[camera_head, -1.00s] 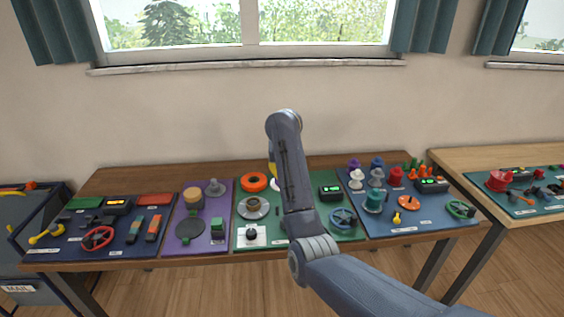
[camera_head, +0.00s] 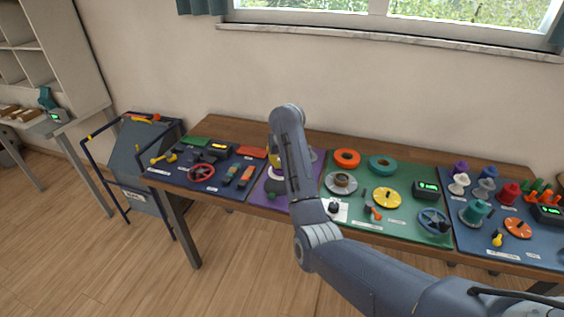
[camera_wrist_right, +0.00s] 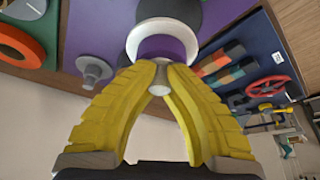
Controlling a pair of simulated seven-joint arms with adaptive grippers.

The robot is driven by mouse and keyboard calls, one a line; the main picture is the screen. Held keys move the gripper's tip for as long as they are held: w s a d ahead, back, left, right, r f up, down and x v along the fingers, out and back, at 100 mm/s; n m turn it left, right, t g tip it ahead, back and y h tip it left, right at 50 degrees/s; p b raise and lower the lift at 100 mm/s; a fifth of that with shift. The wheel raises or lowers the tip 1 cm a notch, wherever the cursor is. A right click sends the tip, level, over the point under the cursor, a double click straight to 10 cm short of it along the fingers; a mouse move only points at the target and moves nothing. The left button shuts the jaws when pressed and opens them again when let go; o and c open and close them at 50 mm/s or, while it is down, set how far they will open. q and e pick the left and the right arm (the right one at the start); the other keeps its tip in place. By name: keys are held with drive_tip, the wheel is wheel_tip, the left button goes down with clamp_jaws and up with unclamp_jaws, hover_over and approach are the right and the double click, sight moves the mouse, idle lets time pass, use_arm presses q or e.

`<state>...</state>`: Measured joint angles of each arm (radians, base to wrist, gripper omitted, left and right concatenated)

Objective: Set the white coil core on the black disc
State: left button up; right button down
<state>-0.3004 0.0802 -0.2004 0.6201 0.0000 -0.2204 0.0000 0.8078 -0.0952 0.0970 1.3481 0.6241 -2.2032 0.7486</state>
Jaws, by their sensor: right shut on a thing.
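In the head view the disc (camera_head: 272,186) shows on the purple mat, partly behind my right arm. My left gripper is out of view.
A grey stepped knob (camera_wrist_right: 95,72) stands on the purple mat beside the core in the wrist view. An orange ring (camera_head: 347,158) and teal ring (camera_head: 383,165) lie on the green mat. A red wheel (camera_head: 201,173) is on the dark blue mat to the left.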

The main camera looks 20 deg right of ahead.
sight(278, 171)
drive_tip(key=shift+w+a+r, duration=0.1)
drive_tip(key=shift+w+a, duration=0.15)
drive_tip(key=shift+a, duration=0.15)
drive_tip(key=shift+a+n, duration=0.1)
drive_tip(key=shift+n, duration=0.2)
drive_tip(key=shift+f, duration=2.5)
drive_tip(key=shift+f, duration=0.15)
drive_tip(key=shift+f, duration=0.45)
drive_tip(key=shift+f, duration=0.4)
drive_tip(key=c, duration=1.5)
unclamp_jaws()
drive_tip(key=shift+r, duration=0.1)
